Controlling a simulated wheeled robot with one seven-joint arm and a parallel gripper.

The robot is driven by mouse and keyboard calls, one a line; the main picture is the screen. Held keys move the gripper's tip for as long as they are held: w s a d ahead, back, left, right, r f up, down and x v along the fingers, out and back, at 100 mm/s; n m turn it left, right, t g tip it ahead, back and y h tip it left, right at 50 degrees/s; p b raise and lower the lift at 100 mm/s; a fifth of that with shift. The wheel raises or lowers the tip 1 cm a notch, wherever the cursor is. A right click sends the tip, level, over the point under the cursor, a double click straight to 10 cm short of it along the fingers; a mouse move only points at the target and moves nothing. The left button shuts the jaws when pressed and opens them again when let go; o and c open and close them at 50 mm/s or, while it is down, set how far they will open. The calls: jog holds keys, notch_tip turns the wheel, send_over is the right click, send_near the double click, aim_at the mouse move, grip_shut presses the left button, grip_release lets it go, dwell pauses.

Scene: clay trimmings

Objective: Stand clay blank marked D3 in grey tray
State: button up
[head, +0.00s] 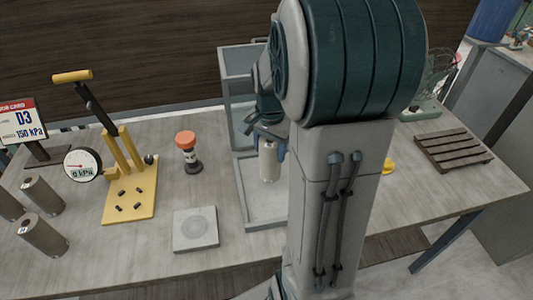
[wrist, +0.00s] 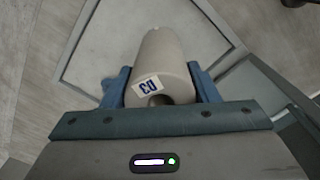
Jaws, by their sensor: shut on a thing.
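My gripper (head: 270,138) is shut on a pale grey clay cylinder, the blank (head: 268,163), and holds it roughly upright. In the wrist view the blank (wrist: 165,60) sits between the blue fingers of my gripper (wrist: 162,88), with its label reading D3 near the top. The grey tray (head: 241,190) lies beneath the blank in the head view; its pale floor also shows in the wrist view (wrist: 105,45). I cannot tell whether the blank's lower end touches the tray floor. My arm hides the tray's right side.
A tall grey-framed open box (head: 222,75) stands behind the tray. An orange-topped tool (head: 187,150), a square plate (head: 195,229) and a yellow lever press (head: 130,190) are left. Several cylinders (head: 42,236) stand far left, near a D3 job card (head: 22,122). A slatted rack (head: 453,150) is right.

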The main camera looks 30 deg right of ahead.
jog(key=shift+w+f, duration=0.1)
jog(key=shift+f, duration=2)
jog(key=shift+f, duration=0.1)
jog(key=o, duration=1.4)
notch_tip(320, 180, up, 12)
jog(key=shift+r, duration=0.1)
jog(key=s+a+n+t, duration=0.1)
jog(key=s+a+n, duration=0.3)
jog(key=s+a+n+t, duration=0.1)
jog(key=s+a+n, duration=0.3)
jog(key=s+a+f+n+t, duration=0.1)
jog(key=s+a+n, duration=0.3)
jog(key=s, duration=0.1)
jog(key=shift+a+f, duration=0.1)
jog(key=shift+a, duration=0.05)
